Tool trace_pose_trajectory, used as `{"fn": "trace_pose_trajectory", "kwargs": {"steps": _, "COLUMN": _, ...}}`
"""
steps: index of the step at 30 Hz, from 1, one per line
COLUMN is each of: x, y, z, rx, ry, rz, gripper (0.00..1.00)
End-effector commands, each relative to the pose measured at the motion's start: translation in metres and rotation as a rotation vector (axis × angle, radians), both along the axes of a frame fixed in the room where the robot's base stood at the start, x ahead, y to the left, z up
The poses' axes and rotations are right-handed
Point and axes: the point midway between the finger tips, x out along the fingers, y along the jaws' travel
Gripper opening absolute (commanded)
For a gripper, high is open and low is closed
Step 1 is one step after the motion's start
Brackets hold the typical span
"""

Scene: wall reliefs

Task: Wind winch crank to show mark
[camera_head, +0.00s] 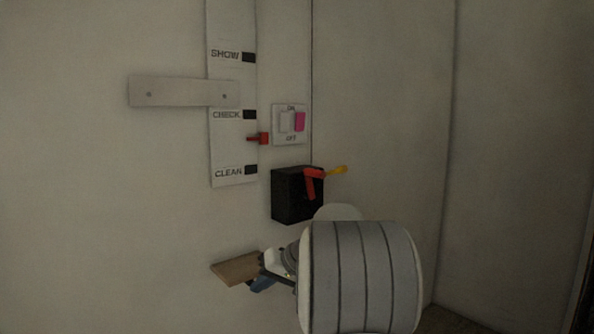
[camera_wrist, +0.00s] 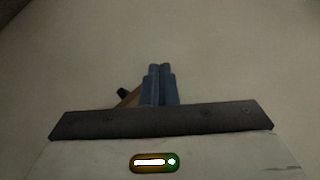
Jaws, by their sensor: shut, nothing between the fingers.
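The winch is a black box (camera_head: 293,196) on the wall with a red crank arm (camera_head: 311,184) and a yellow handle (camera_head: 338,170) pointing right. Above it, a white scale strip (camera_head: 232,140) carries the marks SHOW (camera_head: 225,54), CHECK (camera_head: 226,115) and CLEAN (camera_head: 229,173). A red pointer (camera_head: 259,138) stands beside the strip, between CHECK and CLEAN. My gripper (camera_head: 260,285) is below the winch, apart from the crank, and partly hidden by my arm. In the wrist view its blue fingers (camera_wrist: 160,84) are together and empty.
A switch plate (camera_head: 290,124) marked ON and OFF, with a pink part, sits above the winch. A pale bar (camera_head: 178,91) crosses the strip. A brown wooden piece (camera_head: 234,269) is beside my gripper and partly behind the fingers in the wrist view. The right wall is bare.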

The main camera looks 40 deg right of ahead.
Motion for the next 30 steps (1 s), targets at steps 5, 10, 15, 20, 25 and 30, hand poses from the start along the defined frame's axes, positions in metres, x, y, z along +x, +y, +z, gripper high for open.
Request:
{"fn": "trace_pose_trajectory", "kwargs": {"steps": 5, "x": 0.027, "y": -0.111, "z": 0.109, "rx": 0.026, "ry": -0.235, "rz": -0.104, "gripper": 0.0}}
{"fn": "trace_pose_trajectory", "kwargs": {"steps": 10, "x": 0.026, "y": -0.203, "z": 0.177, "rx": -0.001, "ry": -0.441, "rz": -0.187, "gripper": 0.0}}
{"fn": "trace_pose_trajectory", "kwargs": {"steps": 15, "x": 0.016, "y": -0.26, "z": 0.215, "rx": -0.038, "ry": -0.569, "rz": -0.241, "gripper": 0.0}}
{"fn": "trace_pose_trajectory", "kwargs": {"steps": 20, "x": 0.014, "y": -0.277, "z": 0.224, "rx": -0.055, "ry": -0.612, "rz": -0.257, "gripper": 0.0}}
{"fn": "trace_pose_trajectory", "kwargs": {"steps": 25, "x": 0.034, "y": -0.273, "z": 0.22, "rx": -0.054, "ry": -0.615, "rz": -0.257, "gripper": 0.0}}
{"fn": "trace_pose_trajectory", "kwargs": {"steps": 30, "x": 0.069, "y": -0.264, "z": 0.213, "rx": -0.053, "ry": -0.613, "rz": -0.255, "gripper": 0.0}}
